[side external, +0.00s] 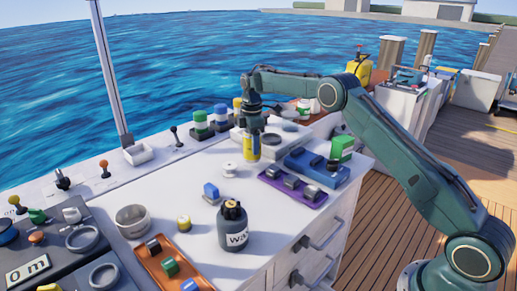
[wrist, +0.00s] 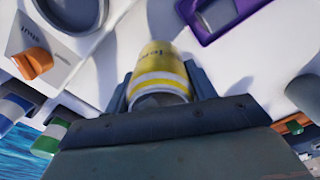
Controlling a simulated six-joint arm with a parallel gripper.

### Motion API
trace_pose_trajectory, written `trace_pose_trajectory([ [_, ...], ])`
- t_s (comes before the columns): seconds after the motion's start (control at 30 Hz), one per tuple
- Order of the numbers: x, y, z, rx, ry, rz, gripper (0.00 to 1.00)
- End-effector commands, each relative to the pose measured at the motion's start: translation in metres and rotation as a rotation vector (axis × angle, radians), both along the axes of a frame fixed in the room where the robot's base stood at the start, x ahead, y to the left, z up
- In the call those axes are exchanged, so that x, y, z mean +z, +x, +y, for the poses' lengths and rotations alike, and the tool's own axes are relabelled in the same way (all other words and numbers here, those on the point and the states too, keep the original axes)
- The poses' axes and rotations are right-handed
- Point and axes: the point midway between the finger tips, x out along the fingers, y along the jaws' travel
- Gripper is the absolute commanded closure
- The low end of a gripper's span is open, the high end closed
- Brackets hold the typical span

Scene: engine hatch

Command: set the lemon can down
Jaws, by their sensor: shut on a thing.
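The lemon can is a yellow can with a white band and dark lettering. In the side view the lemon can (side external: 251,148) hangs upright below my gripper (side external: 253,130), over the white counter (side external: 200,175) to the left of the purple tray (side external: 270,181). In the wrist view my gripper (wrist: 158,85) is shut on the lemon can (wrist: 160,60), with one finger on each side. I cannot tell whether the can's bottom touches the counter. The lower end of the can is hidden in the wrist view.
A white spool (side external: 229,170) stands just left of the can. A blue tray (side external: 318,172) and a green block (side external: 342,148) are to the right. Bare counter lies between.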

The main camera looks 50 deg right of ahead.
Motion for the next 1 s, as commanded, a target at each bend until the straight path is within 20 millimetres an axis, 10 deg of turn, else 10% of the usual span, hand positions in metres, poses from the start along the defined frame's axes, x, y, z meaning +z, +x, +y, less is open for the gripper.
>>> trace_pose_trajectory([
  [0.67,-0.024,0.000,0.000,0.000,0.000,-0.001,0.78],
  [0.7,-0.025,0.000,0.000,0.000,0.000,0.000,0.39],
  [0.77,-0.025,0.000,0.000,0.000,0.000,0.000,0.27],
  [1.0,-0.024,0.000,0.000,0.000,0.000,0.000,0.23],
])
